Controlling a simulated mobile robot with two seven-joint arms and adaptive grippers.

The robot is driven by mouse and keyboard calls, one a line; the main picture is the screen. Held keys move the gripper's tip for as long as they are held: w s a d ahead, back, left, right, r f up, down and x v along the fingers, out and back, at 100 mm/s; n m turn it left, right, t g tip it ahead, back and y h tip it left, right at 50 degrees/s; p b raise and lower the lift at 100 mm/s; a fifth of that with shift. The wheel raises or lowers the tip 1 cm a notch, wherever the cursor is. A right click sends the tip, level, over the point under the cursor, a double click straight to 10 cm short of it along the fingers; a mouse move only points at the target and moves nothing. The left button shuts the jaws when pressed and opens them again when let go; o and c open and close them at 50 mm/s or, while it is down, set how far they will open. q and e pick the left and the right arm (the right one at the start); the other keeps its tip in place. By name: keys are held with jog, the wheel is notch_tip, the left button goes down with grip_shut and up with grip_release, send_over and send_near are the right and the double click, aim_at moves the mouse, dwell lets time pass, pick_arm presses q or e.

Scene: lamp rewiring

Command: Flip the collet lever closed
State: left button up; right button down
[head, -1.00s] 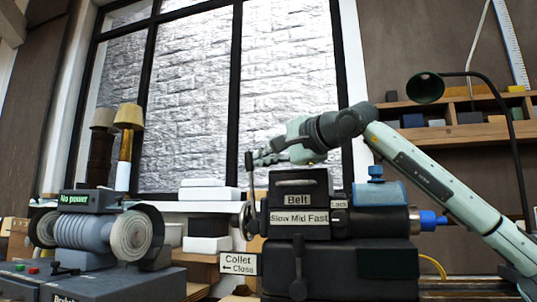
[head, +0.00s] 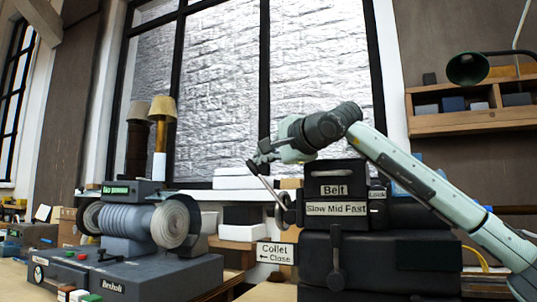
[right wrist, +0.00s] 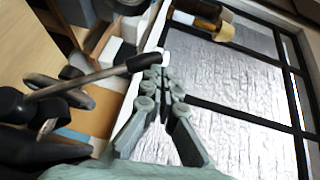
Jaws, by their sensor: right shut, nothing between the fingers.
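The collet lever (head: 266,183) is a thin grey rod with a dark knob, on the left end of the dark lathe headstock (head: 335,215). It leans up and to the left from its hub. In the right wrist view the lever (right wrist: 90,80) crosses from the left, its knob beside my fingertips. My right gripper (head: 260,158) is shut and empty at the knob; the right wrist view shows its closed fingers (right wrist: 160,78). I cannot tell whether they touch the knob. A sign (head: 275,253) below reads "Collet ← Close". My left gripper is not in view.
A grey machine with round buffing wheels (head: 172,225) stands to the left on a dark base (head: 125,275). White boxes (head: 243,232) lie behind, under the window. A lamp with a green shade (head: 467,69) hangs at upper right. Air left of the lever looks free.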

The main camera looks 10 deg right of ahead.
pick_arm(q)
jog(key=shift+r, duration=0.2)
pick_arm(e)
jog(key=shift+a, duration=0.1)
